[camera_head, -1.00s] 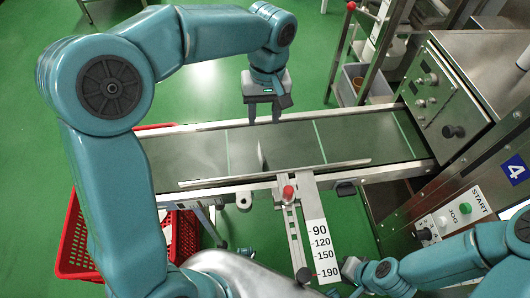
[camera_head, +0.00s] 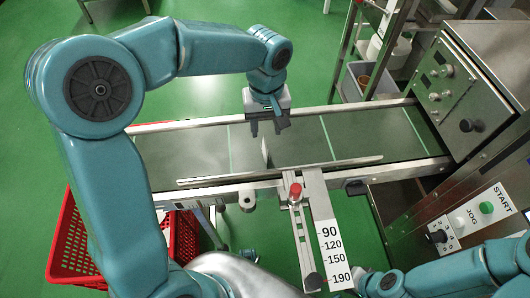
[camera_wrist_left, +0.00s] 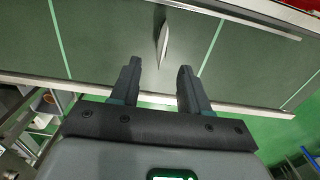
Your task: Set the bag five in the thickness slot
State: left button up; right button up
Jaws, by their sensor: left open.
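A thin pale piece (camera_head: 265,151), which may be the bag, stands on edge on the green conveyor belt (camera_head: 200,150). It also shows in the left wrist view (camera_wrist_left: 163,42), edge-on, just beyond my fingertips. My left gripper (camera_head: 267,131) is open and empty, pointing down over the belt's far side. In the left wrist view its two fingers (camera_wrist_left: 158,68) are apart, with the thin piece beyond the gap and not between them. No number is readable on it. I cannot pick out the thickness slot.
A metal guide rail (camera_head: 280,171) runs along the belt's near side. A scale marked 90 to 190 (camera_head: 331,250) with a red knob (camera_head: 295,190) juts out in front. A steel machine (camera_head: 475,85) stands at right, a red crate (camera_head: 75,250) at lower left.

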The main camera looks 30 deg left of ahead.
aim_at(265, 145)
pick_arm(q)
notch_tip(265, 145, down, 2)
jog(key=shift+f, duration=0.15)
jog(key=f, duration=0.1)
jog(key=f+b, duration=0.1)
jog(key=f, duration=0.2)
jog(key=shift+s+f+b, duration=0.25)
jog(key=shift+b, duration=0.1)
jog(key=shift+f, duration=0.45)
grip_shut()
